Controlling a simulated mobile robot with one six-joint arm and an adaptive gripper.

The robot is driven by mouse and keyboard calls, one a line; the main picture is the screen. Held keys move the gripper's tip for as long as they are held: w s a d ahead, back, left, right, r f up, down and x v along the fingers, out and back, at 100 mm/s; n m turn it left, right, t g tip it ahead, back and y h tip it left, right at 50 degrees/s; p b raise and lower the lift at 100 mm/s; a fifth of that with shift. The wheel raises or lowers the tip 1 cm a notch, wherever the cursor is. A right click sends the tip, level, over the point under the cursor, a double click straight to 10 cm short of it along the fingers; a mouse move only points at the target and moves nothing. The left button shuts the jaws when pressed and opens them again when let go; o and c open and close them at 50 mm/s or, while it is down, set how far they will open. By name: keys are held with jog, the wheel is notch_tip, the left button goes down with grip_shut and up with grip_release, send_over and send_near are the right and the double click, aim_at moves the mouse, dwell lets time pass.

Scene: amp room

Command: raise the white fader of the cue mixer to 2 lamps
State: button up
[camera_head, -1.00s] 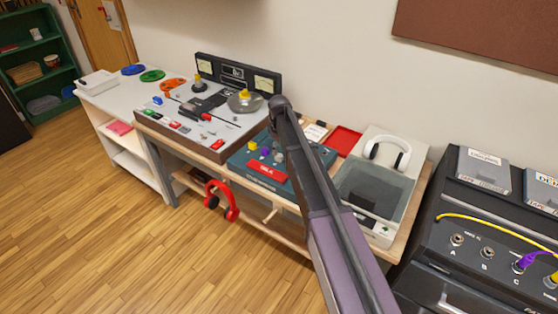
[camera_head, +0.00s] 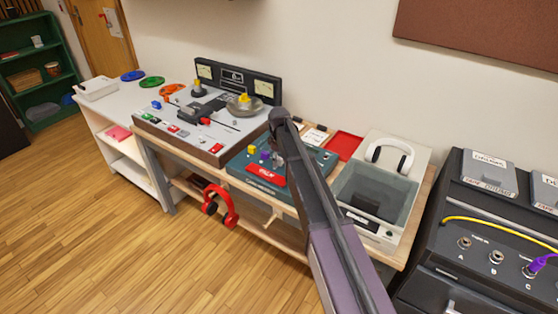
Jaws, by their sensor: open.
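The cue mixer (camera_head: 240,166) is a teal box with a red label plate (camera_head: 266,174) on the wooden bench. A yellow fader cap (camera_head: 251,150) and a purple one (camera_head: 265,156) stand on its top. A small pale cap (camera_head: 277,161), which looks like the white fader, shows just right of the purple one, close below my gripper. My gripper (camera_head: 277,148) points down over the mixer, small and partly covered by my arm. It is open; I cannot tell whether it touches the pale cap. Any lit lamps are too small or hidden to read.
A tape machine (camera_head: 215,158) with levers and meters stands left of the mixer. A red tray (camera_head: 344,145), white headphones (camera_head: 405,150) and a grey open box (camera_head: 350,225) lie to the right. Red headphones (camera_head: 229,218) hang at the bench front. The floor in front is clear.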

grip_shut()
jog(key=w+d, duration=0.2)
jog(key=w, duration=0.1)
jog(key=shift+w+d, duration=0.1)
jog(key=shift+w, duration=0.1)
grip_release()
jog(key=shift+s, duration=0.2)
